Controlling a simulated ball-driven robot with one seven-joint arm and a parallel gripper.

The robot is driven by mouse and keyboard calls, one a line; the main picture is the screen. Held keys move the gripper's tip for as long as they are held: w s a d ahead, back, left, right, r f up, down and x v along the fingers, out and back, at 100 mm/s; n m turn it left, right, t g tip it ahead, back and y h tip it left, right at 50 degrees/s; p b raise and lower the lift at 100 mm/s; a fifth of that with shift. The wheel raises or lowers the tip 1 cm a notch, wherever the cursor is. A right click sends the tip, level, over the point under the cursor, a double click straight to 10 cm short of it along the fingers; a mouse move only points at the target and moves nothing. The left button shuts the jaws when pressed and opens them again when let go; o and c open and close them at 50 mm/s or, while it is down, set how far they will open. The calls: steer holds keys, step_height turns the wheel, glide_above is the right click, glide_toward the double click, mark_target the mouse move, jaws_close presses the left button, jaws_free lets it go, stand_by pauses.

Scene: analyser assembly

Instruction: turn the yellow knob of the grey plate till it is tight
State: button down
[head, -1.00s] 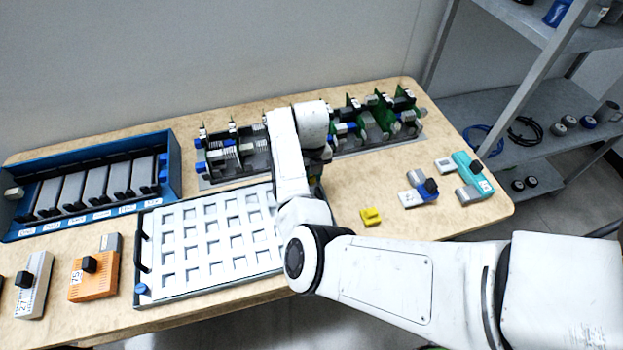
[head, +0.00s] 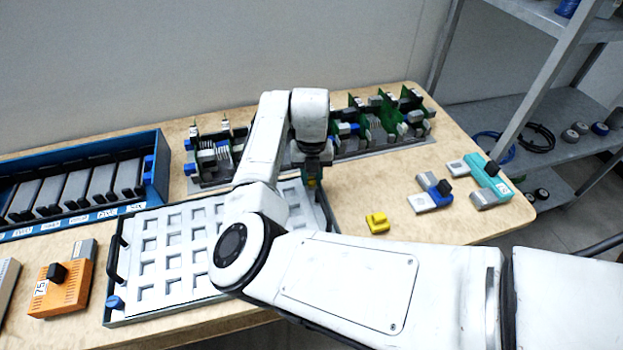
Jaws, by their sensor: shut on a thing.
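The grey plate (head: 135,262) lies on the table with rows of square openings, a black handle at each end and a blue knob (head: 115,303) at its near left corner. My gripper (head: 311,178) points down at the plate's far right corner. A small patch of the yellow knob (head: 311,183) shows between the fingertips, and the gripper is shut on it. The fingers are small and dark here, and most of the knob is hidden. My arm covers the plate's near right part.
A loose yellow block (head: 377,223) lies right of the plate. A board rack (head: 345,150) stands behind my gripper. A blue crate (head: 160,165) of modules is at left, an orange module (head: 62,288) near left. Blue (head: 432,195) and teal (head: 490,182) modules lie at right.

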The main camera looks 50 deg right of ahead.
mark_target(312, 180)
steer(key=shift+w+r, duration=0.1)
steer(key=shift+r, duration=0.1)
steer(key=c, duration=1.3)
jaws_free()
steer(key=o, duration=0.4)
steer(key=shift+f, duration=0.1)
step_height(312, 180, up, 11)
steer(key=shift+f+b, duration=0.1)
steer(key=shift+b, duration=0.3)
